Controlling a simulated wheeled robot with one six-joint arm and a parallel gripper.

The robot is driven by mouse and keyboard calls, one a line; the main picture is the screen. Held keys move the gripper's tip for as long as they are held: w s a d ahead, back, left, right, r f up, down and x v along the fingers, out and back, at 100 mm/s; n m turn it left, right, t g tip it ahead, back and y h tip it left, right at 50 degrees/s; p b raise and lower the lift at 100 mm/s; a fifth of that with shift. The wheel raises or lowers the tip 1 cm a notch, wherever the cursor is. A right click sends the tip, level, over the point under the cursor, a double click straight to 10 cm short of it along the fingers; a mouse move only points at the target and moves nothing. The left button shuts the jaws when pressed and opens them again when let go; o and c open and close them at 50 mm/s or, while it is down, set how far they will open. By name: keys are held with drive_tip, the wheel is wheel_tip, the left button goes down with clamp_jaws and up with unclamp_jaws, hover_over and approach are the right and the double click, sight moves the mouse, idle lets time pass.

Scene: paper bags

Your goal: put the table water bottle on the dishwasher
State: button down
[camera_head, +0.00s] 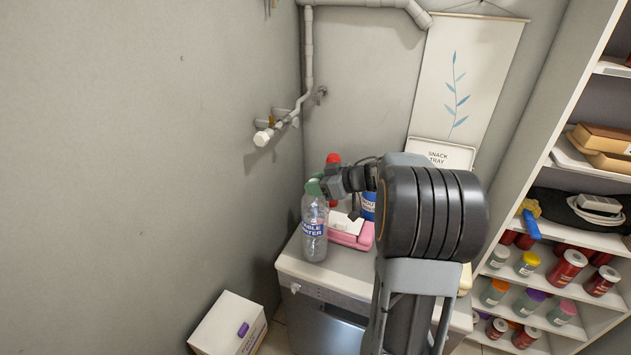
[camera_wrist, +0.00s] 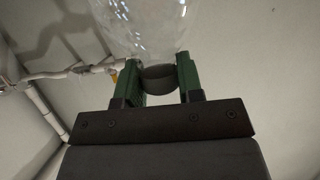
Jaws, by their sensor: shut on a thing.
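The table water bottle (camera_head: 314,232) is clear with a blue-and-white label, and it stands upright over the left part of the white top of the dishwasher (camera_head: 325,325). I cannot tell whether its base touches that top. My gripper (camera_head: 316,187) is shut on the bottle's neck and cap end, reaching in from the right. In the wrist view, the green fingers of my gripper (camera_wrist: 160,72) flank a dark cap, with the clear bottle body (camera_wrist: 142,25) beyond. My arm hides much of the dishwasher's right side.
A pink box (camera_head: 352,236), a red-topped item (camera_head: 333,159) and a blue container (camera_head: 368,206) crowd the top behind the bottle. Walls close in at left and back. A white box (camera_head: 229,325) sits low at left. A stocked shelf (camera_head: 585,240) stands at right.

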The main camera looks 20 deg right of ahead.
drive_tip(key=shift+r, duration=0.1)
drive_tip(key=c, duration=1.2)
unclamp_jaws()
drive_tip(key=shift+f, duration=0.2)
drive_tip(key=o, duration=0.4)
drive_tip(key=shift+o, duration=0.2)
